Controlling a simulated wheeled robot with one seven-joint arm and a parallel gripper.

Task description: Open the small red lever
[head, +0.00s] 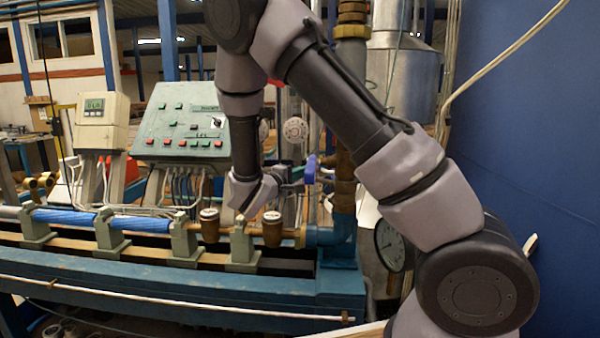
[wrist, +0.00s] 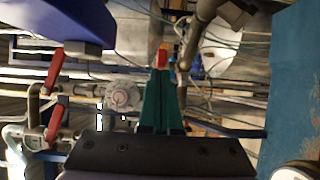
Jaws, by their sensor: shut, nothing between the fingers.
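My gripper (wrist: 161,75) shows in the wrist view as two dark green fingers closed together, with nothing between them. A small red piece (wrist: 160,60) shows just beyond the fingertips; I cannot tell if it touches them. It looks like the end of a red lever. Two red valve handles (wrist: 54,72) and (wrist: 55,124) sit on grey pipe fittings at the left of the wrist view. In the head view my wrist is bent beside the pipework right of the control panel, and the fingertips are hard to make out there. A red patch (head: 275,83) shows partly behind my arm.
A blue part (wrist: 60,24) fills the wrist view's upper left; a blue piece (head: 311,168) shows in the head view. A round dial (wrist: 122,97) and grey pipes surround the fingers. The green control panel (head: 180,125) stands left, the blue bench (head: 180,297) below.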

